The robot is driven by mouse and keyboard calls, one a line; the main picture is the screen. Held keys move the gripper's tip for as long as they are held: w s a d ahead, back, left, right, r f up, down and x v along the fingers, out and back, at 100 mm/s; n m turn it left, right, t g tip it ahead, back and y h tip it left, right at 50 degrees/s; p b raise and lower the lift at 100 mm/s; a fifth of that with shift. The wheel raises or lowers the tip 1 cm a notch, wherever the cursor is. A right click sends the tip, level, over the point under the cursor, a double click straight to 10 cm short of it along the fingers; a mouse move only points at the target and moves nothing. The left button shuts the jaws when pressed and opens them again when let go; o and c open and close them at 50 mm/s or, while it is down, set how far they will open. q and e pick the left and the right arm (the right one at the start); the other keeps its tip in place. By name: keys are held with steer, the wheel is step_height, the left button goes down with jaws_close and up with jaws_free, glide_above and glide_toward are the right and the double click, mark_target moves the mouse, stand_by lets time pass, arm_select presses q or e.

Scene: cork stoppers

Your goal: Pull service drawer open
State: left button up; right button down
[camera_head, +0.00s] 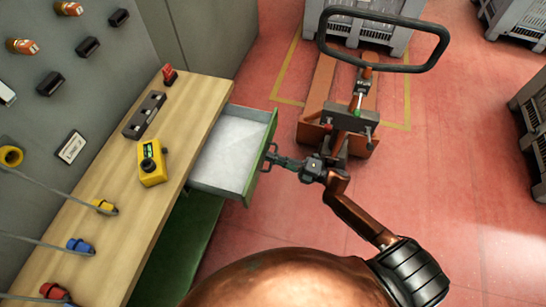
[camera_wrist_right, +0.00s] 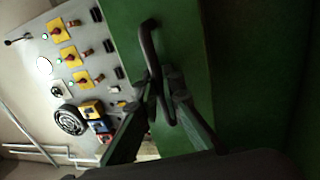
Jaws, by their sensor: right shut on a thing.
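The service drawer (camera_head: 226,152) stands pulled out from under the wooden worktop, with a pale, empty-looking inside and a green front. My right gripper (camera_head: 275,158) is at the outer face of the drawer front, shut on the drawer handle. In the right wrist view, the dark bar handle (camera_wrist_right: 149,42) stands on the green drawer front (camera_wrist_right: 185,55), and the fingers of my right gripper (camera_wrist_right: 160,88) close around its lower part. My left gripper is not in view.
The wooden worktop (camera_head: 195,105) carries a yellow control box (camera_head: 152,163), a dark switch strip (camera_head: 145,114) and coloured plugs. An orange pallet truck (camera_head: 338,115) with a black loop handle stands just beyond my right gripper. Grey crates stand farther back.

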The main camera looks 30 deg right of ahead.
steer(key=c, duration=2.3)
jaws_free()
steer(key=shift+d, duration=0.1)
steer(key=shift+c, duration=0.2)
steer(key=shift+s, duration=0.15)
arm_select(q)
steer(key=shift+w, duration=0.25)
arm_select(e)
steer(key=v, duration=1.1)
steer(key=shift+s+d+f, duration=0.15)
steer(key=shift+d, duration=0.2)
